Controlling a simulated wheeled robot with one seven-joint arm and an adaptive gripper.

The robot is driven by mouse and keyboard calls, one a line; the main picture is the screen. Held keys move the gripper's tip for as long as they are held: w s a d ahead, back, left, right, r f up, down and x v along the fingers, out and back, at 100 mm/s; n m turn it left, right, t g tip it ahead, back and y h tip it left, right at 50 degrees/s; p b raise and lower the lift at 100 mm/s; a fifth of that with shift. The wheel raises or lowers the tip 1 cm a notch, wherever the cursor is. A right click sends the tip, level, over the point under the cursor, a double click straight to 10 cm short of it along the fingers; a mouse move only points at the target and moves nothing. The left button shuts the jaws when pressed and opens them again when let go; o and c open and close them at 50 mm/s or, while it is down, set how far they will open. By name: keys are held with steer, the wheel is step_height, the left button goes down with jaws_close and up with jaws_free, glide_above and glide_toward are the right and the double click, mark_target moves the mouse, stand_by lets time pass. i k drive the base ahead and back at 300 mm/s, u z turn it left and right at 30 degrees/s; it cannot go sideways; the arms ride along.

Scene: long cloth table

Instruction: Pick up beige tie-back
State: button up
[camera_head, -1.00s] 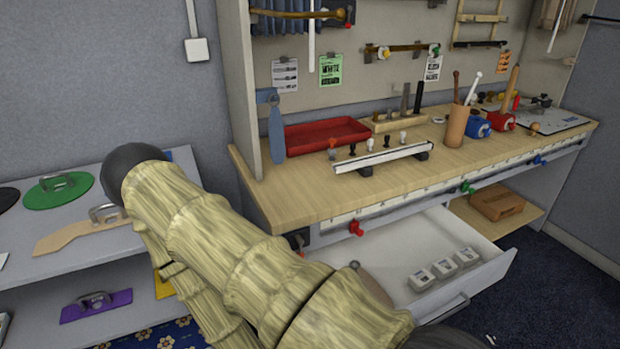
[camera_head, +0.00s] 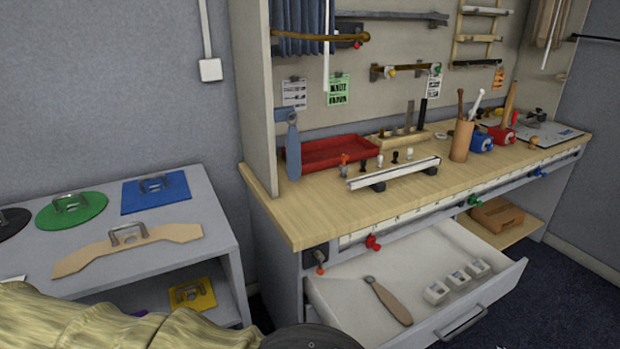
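The beige tie-back (camera_head: 170,237) is a flat, curved strip with a grey metal handle (camera_head: 127,234) standing up from its middle. It lies on the grey top of the low shelf unit at the left, close to the front edge, and shows in full. My arm crosses the bottom left of the picture, below and in front of the shelf top, apart from the tie-back in the picture. My gripper is not in view, so its fingers and anything in them are hidden.
Green (camera_head: 72,210), blue (camera_head: 156,192) and black (camera_head: 12,222) pieces with handles lie around the tie-back. A yellow piece (camera_head: 192,294) lies on the lower shelf. At the right, a workbench (camera_head: 300,222) has an open drawer (camera_head: 340,290) jutting out.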

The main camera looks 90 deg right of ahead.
mark_target(402, 315)
steer(key=i, duration=0.35)
steer(key=z, duration=2.6)
